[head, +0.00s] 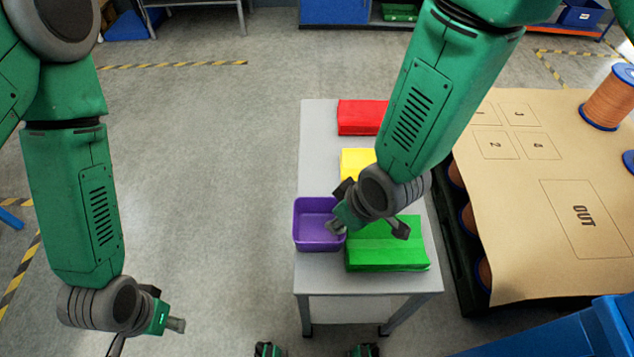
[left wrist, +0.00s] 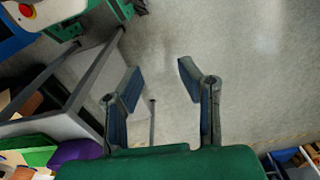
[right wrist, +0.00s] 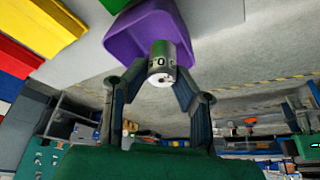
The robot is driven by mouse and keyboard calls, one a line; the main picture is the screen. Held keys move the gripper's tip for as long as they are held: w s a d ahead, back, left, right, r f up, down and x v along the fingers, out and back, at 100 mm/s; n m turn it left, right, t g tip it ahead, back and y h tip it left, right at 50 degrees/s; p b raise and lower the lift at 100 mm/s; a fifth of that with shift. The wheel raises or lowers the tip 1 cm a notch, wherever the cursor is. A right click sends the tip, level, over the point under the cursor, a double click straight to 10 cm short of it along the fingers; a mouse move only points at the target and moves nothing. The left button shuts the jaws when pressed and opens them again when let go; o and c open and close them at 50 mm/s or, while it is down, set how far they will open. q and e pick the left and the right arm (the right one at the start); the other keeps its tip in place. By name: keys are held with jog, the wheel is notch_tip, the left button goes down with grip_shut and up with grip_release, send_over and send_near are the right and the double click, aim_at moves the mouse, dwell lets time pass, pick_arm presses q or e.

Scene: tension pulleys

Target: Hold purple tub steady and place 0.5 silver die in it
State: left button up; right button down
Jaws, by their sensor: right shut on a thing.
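The purple tub (head: 311,236) stands at the left edge of the small grey table, left of the green bin. It also shows in the right wrist view (right wrist: 124,42) and partly in the left wrist view (left wrist: 75,151). My right gripper (right wrist: 162,82) is shut on the silver die (right wrist: 162,63), a short metal cylinder with a dark "0" mark. The die overlaps the tub in that view; its exact height over the rim cannot be told. In the head view the die is hard to make out. My left gripper (left wrist: 162,75) is open and empty, away from the tub, over the floor at left.
The grey table (head: 316,130) also bears green (head: 388,255), yellow (head: 356,161) and red (head: 360,117) bins. A brown-topped bench (head: 540,270) stands to the right. Open floor lies left of the table.

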pick_arm(q)
jog(key=shift+d+f+b, duration=0.35)
jog(key=shift+f+b, duration=0.05)
jog(key=shift+w+d, duration=0.15)
jog(key=shift+d, duration=0.05)
jog(key=shift+c, duration=0.6)
jog(key=m+h, duration=0.1)
jog(key=m, duration=3.4)
send_near(298, 219)
jog(key=shift+g, duration=0.3)
jog(key=f, duration=0.7)
jog(key=shift+w+d, duration=0.25)
jog(key=shift+w, duration=0.1)
jog(key=shift+f, duration=0.75)
pick_arm(e)
jog(key=w+a+r+n+g+y, duration=0.1)
jog(key=w+a+r+n+g, duration=0.1)
jog(key=w+a+r+n, duration=0.2)
jog(key=w+n, duration=0.1)
jog(key=n, duration=0.1)
jog(key=shift+a+r+n, duration=0.2)
jog(key=shift+r+n, duration=0.05)
jog(key=shift+n, duration=0.05)
pick_arm(q)
jog(key=shift+c, duration=0.4)
grip_shut()
pick_arm(e)
jog(key=shift+d, duration=0.1)
